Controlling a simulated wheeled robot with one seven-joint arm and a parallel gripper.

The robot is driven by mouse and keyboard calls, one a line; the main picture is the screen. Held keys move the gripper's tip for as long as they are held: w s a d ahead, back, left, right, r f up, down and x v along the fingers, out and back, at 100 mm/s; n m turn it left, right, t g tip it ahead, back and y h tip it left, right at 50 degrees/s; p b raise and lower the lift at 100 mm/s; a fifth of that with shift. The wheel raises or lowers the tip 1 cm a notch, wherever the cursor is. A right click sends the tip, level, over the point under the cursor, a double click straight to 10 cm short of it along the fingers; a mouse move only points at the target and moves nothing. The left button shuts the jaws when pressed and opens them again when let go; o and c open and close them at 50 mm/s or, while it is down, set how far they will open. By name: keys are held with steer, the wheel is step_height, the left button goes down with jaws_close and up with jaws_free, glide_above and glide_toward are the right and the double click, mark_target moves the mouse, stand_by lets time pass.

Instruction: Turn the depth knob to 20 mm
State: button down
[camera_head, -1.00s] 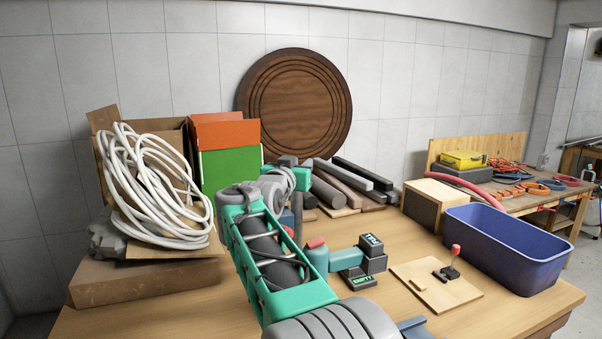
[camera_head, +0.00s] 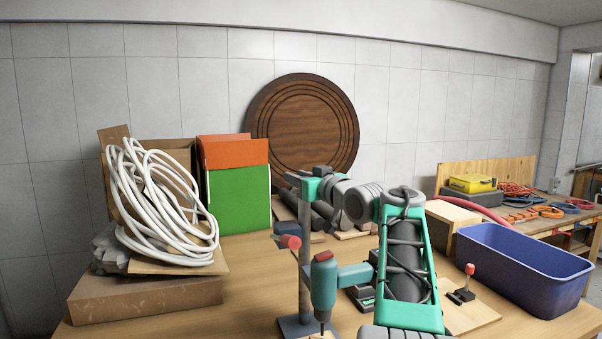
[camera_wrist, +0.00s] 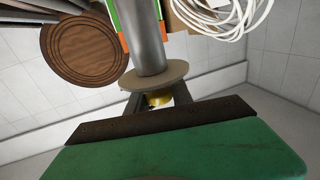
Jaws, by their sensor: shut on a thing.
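The grey column of a drill stand (camera_head: 304,255) rises from the table in the head view, with a teal drill (camera_head: 323,283) beside it. My gripper (camera_head: 297,181) is at the top of this column. In the wrist view, which is upside down, my gripper (camera_wrist: 158,96) is shut on a brass-yellow knob (camera_wrist: 160,100). The knob sits against a beige disc (camera_wrist: 152,76) at the end of the grey column (camera_wrist: 146,38). The fingers partly hide the knob. I cannot read any scale or depth value.
A cordless tool with a display (camera_head: 363,297) stands partly behind my arm. A blue bin (camera_head: 522,275) and a small board with a red-tipped lever (camera_head: 469,270) are at the right. A coiled white hose (camera_head: 160,205) is at the left. The table's left front is bare.

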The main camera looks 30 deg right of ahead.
steer(key=n+y+p, duration=0.1)
steer(key=y+p, duration=0.1)
steer(key=n+y+p, duration=0.1)
steer(key=p, duration=0.1)
steer(key=r+n+y+p, duration=0.1)
steer(key=y+p, duration=0.1)
steer(key=shift+a+n+g+y, duration=0.3)
steer(key=shift+a+g, duration=0.05)
steer(key=shift+g, duration=0.05)
steer(key=shift+s+a+f+n+g+y+p, duration=0.1)
steer(key=shift+a+f+n+g+y+p, duration=0.15)
steer(key=shift+n+y+p, duration=0.55)
steer(key=shift+p, duration=0.35)
steer(key=shift+f, duration=0.1)
steer(key=c, duration=1.2)
jaws_free()
steer(key=shift+f, duration=0.1)
